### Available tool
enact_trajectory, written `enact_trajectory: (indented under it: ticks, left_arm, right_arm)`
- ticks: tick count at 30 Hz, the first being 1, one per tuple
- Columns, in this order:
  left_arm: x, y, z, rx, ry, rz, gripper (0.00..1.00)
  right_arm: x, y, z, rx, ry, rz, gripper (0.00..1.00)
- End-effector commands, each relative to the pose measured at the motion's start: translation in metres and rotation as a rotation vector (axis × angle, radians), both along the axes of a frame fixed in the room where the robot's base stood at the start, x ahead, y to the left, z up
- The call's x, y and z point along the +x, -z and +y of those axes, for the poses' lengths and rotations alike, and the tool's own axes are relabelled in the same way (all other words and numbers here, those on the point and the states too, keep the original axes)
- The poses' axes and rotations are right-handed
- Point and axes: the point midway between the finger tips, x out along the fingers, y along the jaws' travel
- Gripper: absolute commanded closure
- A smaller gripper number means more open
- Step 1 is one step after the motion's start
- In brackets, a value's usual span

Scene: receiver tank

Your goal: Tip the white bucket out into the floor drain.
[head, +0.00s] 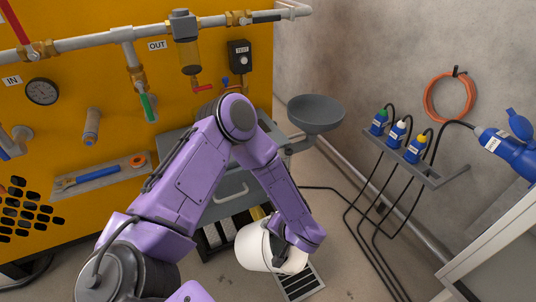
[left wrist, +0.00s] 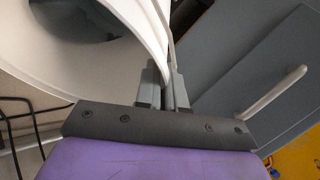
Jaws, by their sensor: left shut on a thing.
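The white bucket (head: 256,247) is in the lower middle of the head view, tilted, just above or at the near floor. My left gripper (left wrist: 173,78) is shut on the bucket's rim; the rim and pale inside of the bucket (left wrist: 98,68) show in the left wrist view. I cannot see whether anything is in the bucket. My right gripper is not in view.
A grey drawer cabinet (head: 232,187) stands behind my arm. A grey round basin (head: 316,112) juts out at its right. Bare floor (head: 350,270) lies right of the drain.

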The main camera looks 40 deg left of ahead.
Motion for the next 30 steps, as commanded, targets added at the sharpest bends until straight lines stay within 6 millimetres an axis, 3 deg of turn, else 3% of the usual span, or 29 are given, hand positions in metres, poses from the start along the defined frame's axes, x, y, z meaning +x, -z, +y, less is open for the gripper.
enact_trajectory:
  ticks: [12, 30]
  left_arm:
    - [0.011, -0.021, -0.021, 0.154, 0.001, 0.069, 1.0]
    - [0.017, -0.027, -0.033, 0.236, 0.002, 0.107, 1.0]
  right_arm:
    - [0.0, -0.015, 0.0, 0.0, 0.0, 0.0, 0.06]
    - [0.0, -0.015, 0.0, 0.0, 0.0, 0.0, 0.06]
